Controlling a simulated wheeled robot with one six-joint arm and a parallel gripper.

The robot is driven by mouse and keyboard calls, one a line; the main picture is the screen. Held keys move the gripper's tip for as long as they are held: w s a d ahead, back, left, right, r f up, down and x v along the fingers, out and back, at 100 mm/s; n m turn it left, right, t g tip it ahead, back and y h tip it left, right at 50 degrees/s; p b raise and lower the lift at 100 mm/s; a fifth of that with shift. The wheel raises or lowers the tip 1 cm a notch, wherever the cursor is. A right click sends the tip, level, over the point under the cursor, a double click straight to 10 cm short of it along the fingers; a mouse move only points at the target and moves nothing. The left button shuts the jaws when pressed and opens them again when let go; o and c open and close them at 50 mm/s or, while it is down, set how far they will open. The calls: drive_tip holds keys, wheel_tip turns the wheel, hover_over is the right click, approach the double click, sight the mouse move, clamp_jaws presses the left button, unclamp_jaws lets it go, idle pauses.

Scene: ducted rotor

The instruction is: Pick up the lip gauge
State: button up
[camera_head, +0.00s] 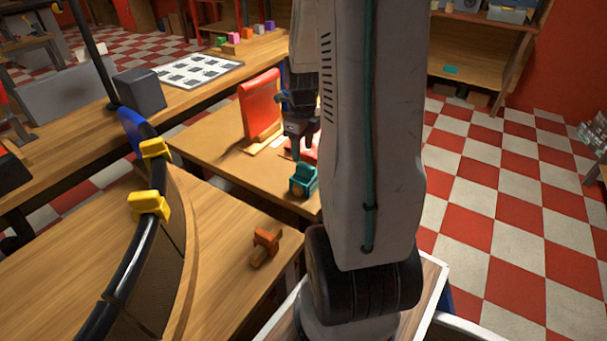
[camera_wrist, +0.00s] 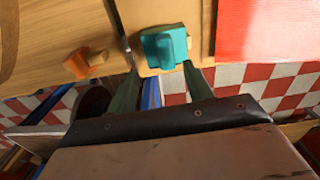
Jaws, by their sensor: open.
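No label shows which piece is the lip gauge; the small clamp-like pieces are candidates. A teal piece (camera_head: 303,181) lies on the wooden table's near right corner; in the wrist view the teal piece (camera_wrist: 163,48) is just beyond my fingertips. An orange piece (camera_head: 264,243) lies on the nearer bench; it also shows in the wrist view (camera_wrist: 86,63), left of the teal one. Two yellow pieces (camera_head: 150,204) sit on the curved duct's dark rim. My gripper (camera_head: 301,151) points down above the teal piece, open and empty; its fingers show in the wrist view (camera_wrist: 162,86).
A red upright panel (camera_head: 262,105) stands on the table (camera_head: 212,140) behind my gripper. The curved duct section (camera_head: 160,262) rises at the left. A grey box (camera_head: 140,90) and a gridded sheet (camera_head: 198,71) are on the back bench.

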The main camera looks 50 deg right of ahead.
sight(306, 166)
drive_tip(key=shift+s+d+f, duration=0.1)
drive_tip(key=shift+d+f, duration=0.1)
drive_tip(key=shift+f, duration=0.1)
drive_tip(key=f, duration=0.7)
drive_tip(key=shift+s+d+f, duration=0.15)
drive_tip(key=shift+s+d, duration=0.05)
drive_tip(key=shift+d, duration=0.1)
clamp_jaws()
